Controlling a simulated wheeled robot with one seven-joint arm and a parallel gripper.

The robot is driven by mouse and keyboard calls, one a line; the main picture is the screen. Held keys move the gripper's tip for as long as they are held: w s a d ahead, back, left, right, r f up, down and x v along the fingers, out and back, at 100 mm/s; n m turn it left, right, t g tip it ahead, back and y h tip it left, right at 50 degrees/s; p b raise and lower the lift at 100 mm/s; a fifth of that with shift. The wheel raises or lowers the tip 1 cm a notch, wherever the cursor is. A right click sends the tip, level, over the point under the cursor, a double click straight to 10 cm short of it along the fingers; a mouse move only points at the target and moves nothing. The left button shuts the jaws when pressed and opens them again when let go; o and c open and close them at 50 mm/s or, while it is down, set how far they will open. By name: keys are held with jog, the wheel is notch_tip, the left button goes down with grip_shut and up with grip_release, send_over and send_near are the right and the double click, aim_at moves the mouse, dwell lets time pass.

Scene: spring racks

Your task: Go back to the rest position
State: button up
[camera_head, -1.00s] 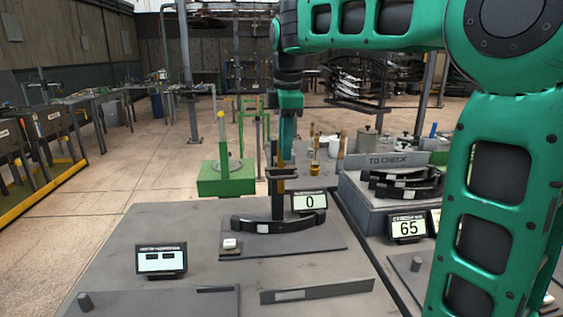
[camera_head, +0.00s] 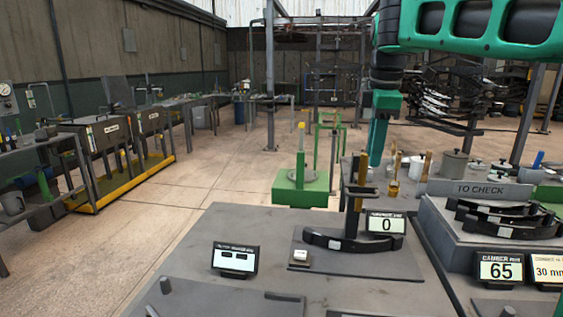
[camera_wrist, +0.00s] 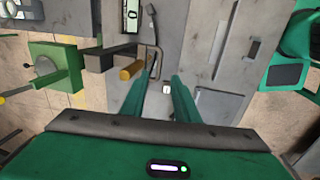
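A black curved spring (camera_head: 325,240) lies on a grey plate (camera_head: 385,265) on the bench, apart from my gripper. An upright gauge post with a yellow-brown column (camera_head: 361,180) stands over it, beside a display reading 0 (camera_head: 386,223).
Wooden-handled tools (camera_head: 425,165) and lidded pots (camera_head: 453,164) stand behind. Open floor (camera_head: 200,190) lies left of the bench.

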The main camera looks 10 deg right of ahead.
jog(key=s+d+f+m+g, duration=0.1)
jog(key=s+d+f+m, duration=1)
jog(key=s, duration=0.4)
jog(key=s+f+m+g, duration=0.1)
jog(key=s+f+m, duration=0.9)
jog(key=s+f, duration=0.3)
jog(key=s, duration=0.3)
jog(key=shift+s+d+f+y, duration=0.15)
jog(key=shift+s+d+y, duration=0.15)
jog(key=shift+s+y, duration=0.1)
jog(key=shift+w, duration=0.1)
jog(key=shift+w+f, duration=0.2)
jog(key=shift+w, duration=0.4)
